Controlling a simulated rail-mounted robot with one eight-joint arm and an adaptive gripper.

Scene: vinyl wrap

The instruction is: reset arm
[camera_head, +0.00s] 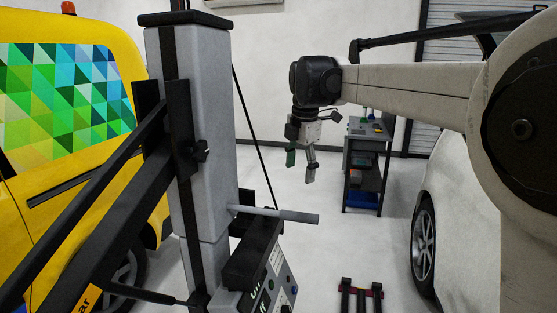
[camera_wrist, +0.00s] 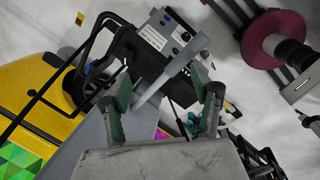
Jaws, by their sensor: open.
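My gripper (camera_head: 299,168) hangs from the end of my arm in the upper middle of the head view, with its fingers pointing down. Its two fingers are apart, and nothing shows between them there. In the wrist view the gripper (camera_wrist: 165,98) also shows with its fingers spread. A grey column with a handle and a control panel (camera_wrist: 170,42) lies beyond the fingers in that view, apart from them. The arm link reaches in from the right of the head view.
A yellow vehicle (camera_head: 110,180) with a colourful triangle-pattern wrap stands at the left. A grey column (camera_head: 195,130) with a control box (camera_head: 272,285) is in front. A tool cart (camera_head: 360,180) stands behind my gripper. A white car (camera_head: 440,200) is at the right.

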